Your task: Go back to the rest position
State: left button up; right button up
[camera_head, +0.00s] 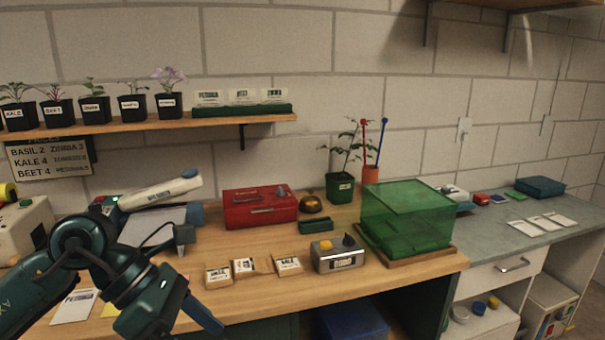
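My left arm comes in from the lower left, over the left front part of the wooden bench (240,310). My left gripper (202,317) points down and right near the bench's front edge, with a blue finger showing. Nothing shows held in it, but the fingers' gap is not visible. It is apart from the small labelled packets (218,276), which lie behind it to the right. My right arm and gripper are not in view.
A red box (260,207), a grey device with a knob (338,254) and a green transparent cover (407,214) stand on the bench. Potted seedlings (94,107) line the shelf above. A white card (74,307) lies by my arm. A grey counter (490,238) adjoins at right.

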pick_arm(q)
jog(key=s+d+r+n+g+h+p, duration=0.1)
jog(key=s+d+r+n+h, duration=0.25)
jog(key=d+n+h, duration=0.45)
jog(key=w+a+f+n+t+y+p, duration=0.1)
jog(key=w+a+f+n+t+y, duration=0.15)
jog(key=f+n+t, duration=0.6)
jog(key=w+a+f+n+t+y, duration=0.1)
jog(key=w+a+n+t+y, duration=0.2)
jog(key=n, duration=1)
jog(key=w+a+f+n+t+y+p, duration=0.1)
jog(key=a+f+n+t+y, duration=0.15)
jog(key=f+n+t, duration=0.5)
jog(key=s+a+f+n+g+y, duration=0.1)
jog(key=s+f+n+g+y, duration=0.3)
jog(key=s+f+n, duration=0.6)
notch_tip(320, 180, down, 3)
jog(key=s+g, duration=0.1)
jog(key=g, duration=0.1)
jog(key=shift+a+n+g+y+p, duration=0.25)
jog(key=shift+n+g+y+p, duration=0.05)
jog(key=shift+n+y+p, duration=0.1)
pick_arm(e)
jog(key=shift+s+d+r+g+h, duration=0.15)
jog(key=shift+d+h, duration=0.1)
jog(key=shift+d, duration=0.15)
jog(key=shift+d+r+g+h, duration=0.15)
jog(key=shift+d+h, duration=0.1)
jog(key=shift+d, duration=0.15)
